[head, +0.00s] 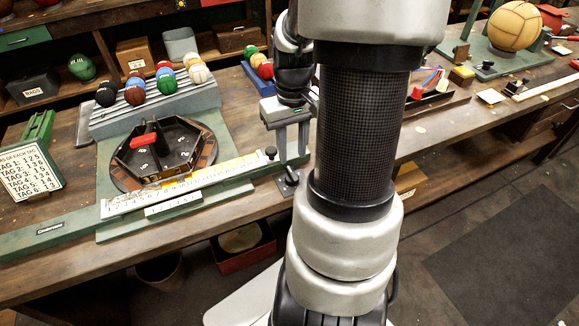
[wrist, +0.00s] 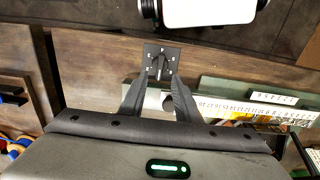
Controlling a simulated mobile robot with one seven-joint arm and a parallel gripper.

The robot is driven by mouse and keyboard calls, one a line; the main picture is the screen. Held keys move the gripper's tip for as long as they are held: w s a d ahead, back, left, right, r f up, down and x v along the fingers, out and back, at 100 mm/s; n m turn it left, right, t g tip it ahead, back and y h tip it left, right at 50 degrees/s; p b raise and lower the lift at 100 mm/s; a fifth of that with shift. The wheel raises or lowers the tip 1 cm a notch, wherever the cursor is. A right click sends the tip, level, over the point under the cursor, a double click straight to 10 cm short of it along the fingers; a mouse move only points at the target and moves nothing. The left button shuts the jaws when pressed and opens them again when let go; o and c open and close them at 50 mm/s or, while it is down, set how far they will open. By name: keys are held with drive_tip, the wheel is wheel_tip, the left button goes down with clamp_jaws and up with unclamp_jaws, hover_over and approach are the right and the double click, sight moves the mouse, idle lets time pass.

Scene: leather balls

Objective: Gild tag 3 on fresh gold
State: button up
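My gripper (head: 292,160) points down near the bench's front edge, with its fingers apart. A small dark square plate (head: 289,183) with a short upright post lies below it. In the wrist view the plate (wrist: 161,60) shows beyond and between the fingertips (wrist: 160,78); I cannot tell whether they touch the post. A black several-sided tray (head: 186,150) with white-marked compartments and a red piece (head: 143,140) sits on a round wooden base to the left. A tag sign (head: 30,172) stands at far left; its line for tag 3 seems to read 154. I cannot make out gold with certainty.
A numbered scale (head: 190,185) runs along a green rail in front of the tray. Coloured balls (head: 135,95) sit on a grey stepped rack behind it. A large tan ball (head: 515,26) stands at far right. My arm hides the bench's middle.

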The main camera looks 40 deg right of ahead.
sight(292, 173)
wheel_tip(292, 173, down, 7)
drive_tip(key=shift+r+b, duration=0.1)
drive_tip(key=shift+b, duration=0.4)
clamp_jaws()
